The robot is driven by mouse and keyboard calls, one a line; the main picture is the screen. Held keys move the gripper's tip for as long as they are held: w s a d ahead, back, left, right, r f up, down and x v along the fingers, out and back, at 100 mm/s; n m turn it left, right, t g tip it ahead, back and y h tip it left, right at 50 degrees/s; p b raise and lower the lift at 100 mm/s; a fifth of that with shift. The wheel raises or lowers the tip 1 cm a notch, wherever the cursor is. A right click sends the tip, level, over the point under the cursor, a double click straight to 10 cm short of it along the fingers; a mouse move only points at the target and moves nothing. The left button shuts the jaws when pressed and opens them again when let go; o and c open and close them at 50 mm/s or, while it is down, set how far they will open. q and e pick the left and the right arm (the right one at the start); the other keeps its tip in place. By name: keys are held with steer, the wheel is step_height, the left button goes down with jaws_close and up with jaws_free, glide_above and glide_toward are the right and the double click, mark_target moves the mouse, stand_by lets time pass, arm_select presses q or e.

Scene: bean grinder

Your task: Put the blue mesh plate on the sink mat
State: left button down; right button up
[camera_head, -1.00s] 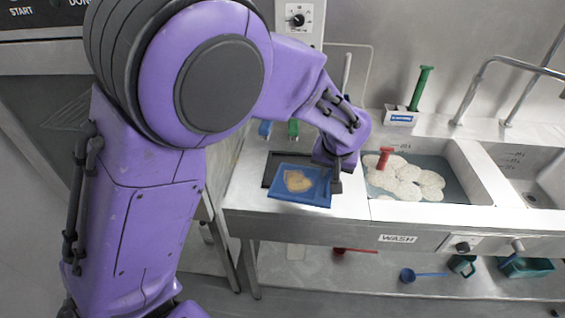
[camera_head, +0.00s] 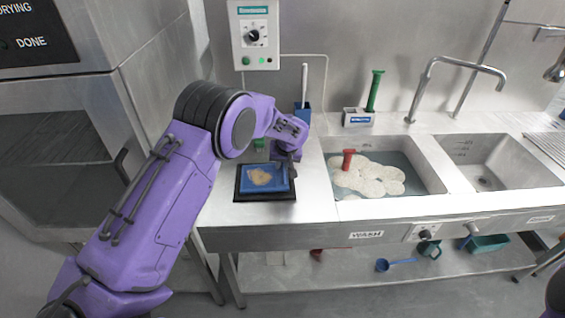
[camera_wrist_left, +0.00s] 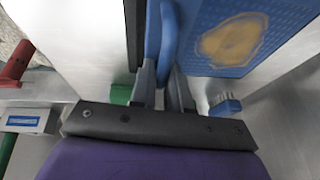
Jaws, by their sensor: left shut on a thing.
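The blue mesh plate (camera_head: 262,185), with a tan stain in its middle, lies level within the outline of the black sink mat (camera_head: 265,197). I cannot tell whether the plate rests on the mat or hovers just above it. My left gripper (camera_head: 292,168) is shut on the plate's right edge. The mat's dark border shows in front and at the sides. My right gripper is not in view.
The wash basin (camera_head: 432,180) with foamy water and a red-handled item (camera_head: 348,158) is right of the mat. A second basin (camera_head: 490,177) is beyond. Bare counter (camera_head: 318,195) lies between mat and basin.

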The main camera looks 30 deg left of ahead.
arm_select(q)
steer(key=shift+w+f, duration=0.1)
steer(key=shift+f, duration=0.35)
steer(key=c, duration=1.1)
jaws_free()
steer(key=b+v, duration=0.2)
steer(key=v, duration=1)
